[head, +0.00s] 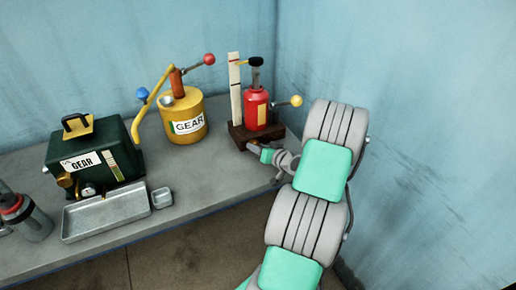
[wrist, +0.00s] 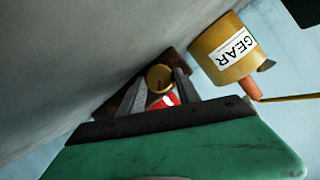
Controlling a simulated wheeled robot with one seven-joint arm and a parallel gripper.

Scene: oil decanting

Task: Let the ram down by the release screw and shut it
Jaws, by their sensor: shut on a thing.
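The red jack (head: 256,110) stands upright on a dark wooden base (head: 240,134) at the back right of the bench. Its dark ram top (head: 256,66) stands above the body, beside an upright pale scale (head: 235,90). My gripper (head: 256,149) is low at the front of the jack. In the wrist view, my gripper (wrist: 163,80) has its fingers on both sides of a round yellow knob (wrist: 158,76), which looks like the release screw. A little of the red jack (wrist: 167,99) shows behind. The screw is hidden in the head view.
A yellow GEAR can (head: 183,117) with a red-knobbed lever stands left of the jack. A yellow-knobbed lever (head: 294,101) sticks out right of it. A green GEAR box (head: 95,152), a metal tray (head: 105,212) and a small dish (head: 162,197) are farther left. Walls close off the corner.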

